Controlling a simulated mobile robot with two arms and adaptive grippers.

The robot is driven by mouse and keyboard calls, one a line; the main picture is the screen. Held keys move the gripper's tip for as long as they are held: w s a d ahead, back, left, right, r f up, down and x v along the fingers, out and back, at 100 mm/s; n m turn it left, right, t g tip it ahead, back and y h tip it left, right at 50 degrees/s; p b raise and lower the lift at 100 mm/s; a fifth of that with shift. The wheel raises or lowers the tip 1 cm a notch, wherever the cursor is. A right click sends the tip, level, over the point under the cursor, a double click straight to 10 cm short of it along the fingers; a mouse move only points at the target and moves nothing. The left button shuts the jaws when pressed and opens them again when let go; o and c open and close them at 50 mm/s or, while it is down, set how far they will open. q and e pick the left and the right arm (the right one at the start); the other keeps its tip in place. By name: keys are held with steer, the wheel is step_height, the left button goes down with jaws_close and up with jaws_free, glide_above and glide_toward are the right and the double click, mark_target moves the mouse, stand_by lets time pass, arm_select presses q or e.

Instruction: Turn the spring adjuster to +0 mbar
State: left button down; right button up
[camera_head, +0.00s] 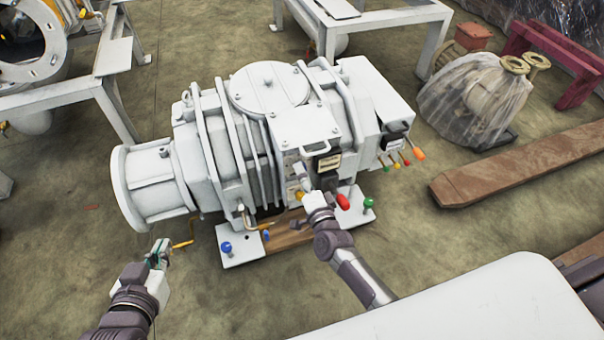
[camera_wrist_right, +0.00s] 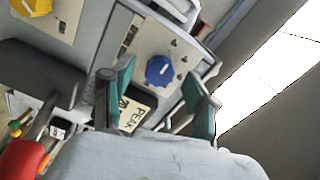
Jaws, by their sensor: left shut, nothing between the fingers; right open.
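The white vacuum machine (camera_head: 268,90) stands in the middle of the head view. A blue knob (camera_wrist_right: 159,70) sits on a light panel with small dark marks in the right wrist view. I cannot tell if it is the spring adjuster, and its setting is too small to read. My right gripper (camera_wrist_right: 160,98) is open and empty, its green-padded fingers on either side of the knob in the picture but apart from it. In the head view my right gripper (camera_head: 304,184) is close to the machine's front panel. My left gripper (camera_head: 159,252) is shut and empty, in front of the machine.
A yellow knob (camera_wrist_right: 31,6) and a red handle (camera_wrist_right: 20,160) are near the right gripper. A yellow crank (camera_head: 184,244) stands near the left gripper. Small coloured levers (camera_head: 406,160) stick out at the machine's right. A wooden beam (camera_head: 530,160) lies farther right.

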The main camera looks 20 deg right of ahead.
steer(key=s, duration=1.1)
steer(key=shift+d, duration=0.2)
